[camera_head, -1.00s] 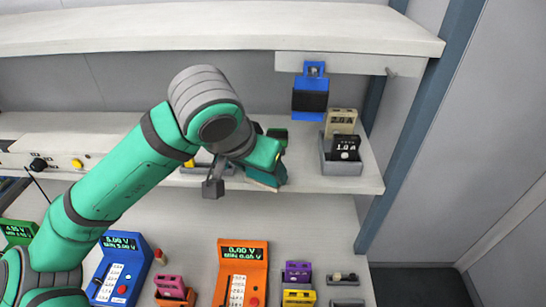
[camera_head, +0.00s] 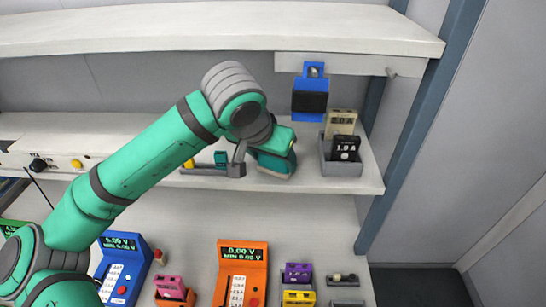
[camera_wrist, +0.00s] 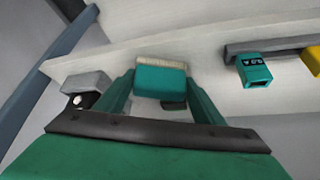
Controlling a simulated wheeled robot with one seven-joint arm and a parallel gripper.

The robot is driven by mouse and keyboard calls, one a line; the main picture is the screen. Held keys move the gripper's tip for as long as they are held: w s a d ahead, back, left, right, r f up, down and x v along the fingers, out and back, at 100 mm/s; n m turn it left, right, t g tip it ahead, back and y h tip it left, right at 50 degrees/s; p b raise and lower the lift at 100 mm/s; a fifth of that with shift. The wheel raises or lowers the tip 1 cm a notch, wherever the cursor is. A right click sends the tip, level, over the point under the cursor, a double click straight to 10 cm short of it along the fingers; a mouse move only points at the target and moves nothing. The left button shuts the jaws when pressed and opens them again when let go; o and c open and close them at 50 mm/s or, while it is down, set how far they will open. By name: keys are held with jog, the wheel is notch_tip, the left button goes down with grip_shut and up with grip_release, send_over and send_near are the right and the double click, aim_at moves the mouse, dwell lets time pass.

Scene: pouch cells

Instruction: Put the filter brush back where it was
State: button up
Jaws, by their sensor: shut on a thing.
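The filter brush (camera_wrist: 160,80) is a teal block with a cream strip along its far edge. In the wrist view it sits between the two green fingers of my gripper (camera_wrist: 161,88), which is shut on it. In the head view my gripper (camera_head: 276,155) is over the front part of the middle shelf (camera_head: 307,180), left of a grey holder. The brush is hard to tell from my gripper there. A dark green thing (camera_wrist: 174,105) shows partly below the brush in the wrist view. Whether the brush touches the shelf I cannot tell.
A blue piece (camera_head: 310,75) hangs above. A teal block (camera_wrist: 254,70) and a yellow block (camera_wrist: 312,58) sit along a grey rail. Orange and blue meters stand below.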

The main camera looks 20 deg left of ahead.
jog(key=o, duration=1)
jog(key=shift+f, duration=0.15)
jog(key=shift+o, duration=0.2)
jog(key=v, duration=1.2)
jog(key=shift+r, duration=0.2)
jog(key=shift+w, duration=0.1)
